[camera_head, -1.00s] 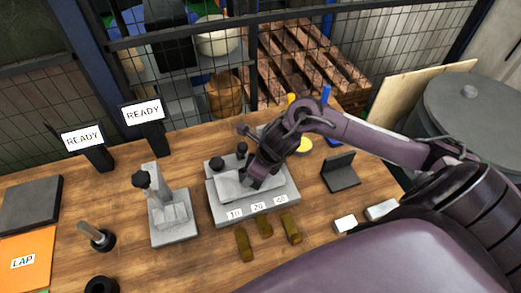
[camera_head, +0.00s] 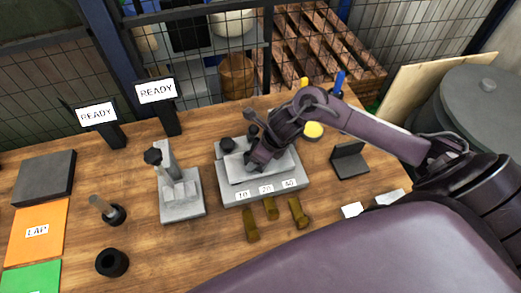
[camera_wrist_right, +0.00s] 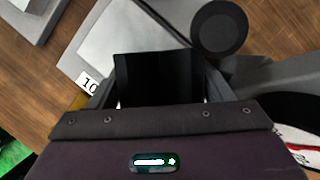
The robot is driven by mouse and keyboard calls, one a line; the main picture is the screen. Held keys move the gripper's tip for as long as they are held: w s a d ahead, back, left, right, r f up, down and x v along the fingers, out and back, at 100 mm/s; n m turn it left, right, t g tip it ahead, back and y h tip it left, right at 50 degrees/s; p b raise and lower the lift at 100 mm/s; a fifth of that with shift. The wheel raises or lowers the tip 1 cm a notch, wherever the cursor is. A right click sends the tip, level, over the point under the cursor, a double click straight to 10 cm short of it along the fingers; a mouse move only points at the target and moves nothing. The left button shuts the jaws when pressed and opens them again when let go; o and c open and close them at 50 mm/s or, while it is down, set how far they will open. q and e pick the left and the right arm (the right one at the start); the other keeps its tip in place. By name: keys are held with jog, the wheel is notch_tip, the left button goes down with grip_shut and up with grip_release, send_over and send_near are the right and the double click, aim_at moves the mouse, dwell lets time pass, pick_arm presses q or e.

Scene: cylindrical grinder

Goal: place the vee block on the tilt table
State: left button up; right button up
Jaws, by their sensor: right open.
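The tilt table (camera_head: 289,184) is a grey plate-like fixture near the middle of the bench, with labels 10, 20 and 40 along its front. A lighter grey upper plate (camera_head: 238,166) lies on it; it also shows in the right wrist view (camera_wrist_right: 103,48). My right gripper (camera_head: 257,165) is open, low over this upper plate, and hides part of it. In the right wrist view a dark, square-edged shape (camera_wrist_right: 158,75) shows between the fingers. I cannot tell whether it is the vee block or part of my gripper. My left gripper is out of view.
A grey stand (camera_head: 182,207) with a black knob is left of the tilt table. A dark angle-shaped piece (camera_head: 350,162) stands to the right. Two READY displays (camera_head: 157,92) are behind. Bare wood (camera_head: 180,250) shows at front left.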

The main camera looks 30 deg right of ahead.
jog(key=v, duration=1.2)
jog(key=shift+b, duration=0.3)
